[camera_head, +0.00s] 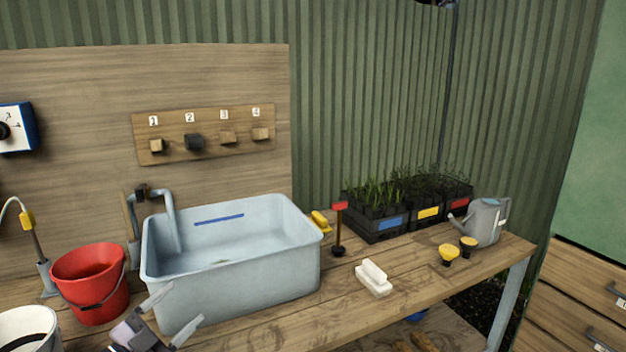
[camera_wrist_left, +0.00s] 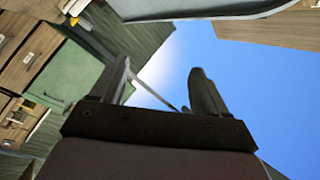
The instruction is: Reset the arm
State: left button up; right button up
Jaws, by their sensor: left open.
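My left gripper (camera_head: 186,302) is at the lower left of the head view, in front of the grey-blue wash tub's front wall. Its two pale fingers are spread apart with nothing between them. In the left wrist view its dark fingers (camera_wrist_left: 160,78) stand apart and empty, with the sky and a thin pole behind the gap. Whether the fingers touch the tub I cannot tell. My right gripper is not in view.
The tub (camera_head: 240,277) stands on the wooden bench (camera_head: 322,322). A red bucket (camera_head: 90,285) and a white bucket (camera_head: 28,330) are left of my gripper. A white block (camera_head: 373,279), plant trays (camera_head: 375,232) and a watering can (camera_head: 483,222) stand right. The bench's front middle is clear.

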pick_arm(q)
jog(key=s+d+f+n+g+y, duration=0.2)
jog(key=s+f+n, duration=0.4)
jog(key=s+f, duration=0.5)
jog(key=s+d+f+n+g+y, duration=0.3)
jog(key=s+f+n+y, duration=0.3)
jog(key=s+f, duration=0.5)
jog(key=s+n+g, duration=0.1)
jog(key=s, duration=0.4)
jog(key=shift+s+f+g, duration=0.3)
jog(key=shift+g, duration=0.1)
